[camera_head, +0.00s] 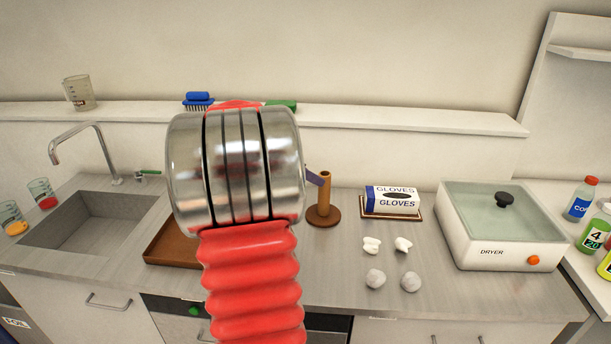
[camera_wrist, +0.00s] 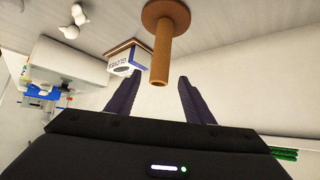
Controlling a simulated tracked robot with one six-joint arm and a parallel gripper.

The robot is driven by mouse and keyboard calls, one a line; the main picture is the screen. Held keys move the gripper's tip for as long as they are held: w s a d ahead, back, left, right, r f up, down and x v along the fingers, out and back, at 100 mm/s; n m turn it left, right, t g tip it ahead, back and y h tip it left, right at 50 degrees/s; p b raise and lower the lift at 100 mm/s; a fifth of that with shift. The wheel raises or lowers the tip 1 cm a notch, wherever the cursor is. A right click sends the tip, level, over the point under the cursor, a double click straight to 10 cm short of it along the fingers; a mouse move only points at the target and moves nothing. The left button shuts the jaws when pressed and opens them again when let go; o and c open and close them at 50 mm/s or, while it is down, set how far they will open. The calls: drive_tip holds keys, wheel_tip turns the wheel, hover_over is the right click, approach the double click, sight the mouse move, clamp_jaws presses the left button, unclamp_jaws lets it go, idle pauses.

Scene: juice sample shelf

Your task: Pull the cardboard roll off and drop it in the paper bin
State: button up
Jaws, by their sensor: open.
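The brown cardboard roll (camera_head: 324,190) stands upright on a round brown base on the counter, right of my arm. In the head view my arm hides most of the gripper; one dark finger shows beside the roll's top. No paper bin can be made out.
A glove box (camera_head: 391,200) stands close right of the roll. Several small white and grey lumps (camera_head: 376,278) lie in front of it. A dryer (camera_head: 503,232) is further right. A brown tray (camera_head: 165,246) and a sink (camera_head: 85,222) are to the left.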

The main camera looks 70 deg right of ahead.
sight(328, 174)
drive_tip(key=x, duration=0.9)
idle(0.5)
drive_tip(key=shift+w, duration=0.1)
drive_tip(key=shift+c, duration=0.3)
drive_tip(key=c, duration=1.1)
drive_tip(key=shift+c, duration=0.2)
drive_tip(key=shift+r, duration=0.95)
drive_tip(key=shift+r, duration=1.1)
drive_tip(key=shift+r, duration=1)
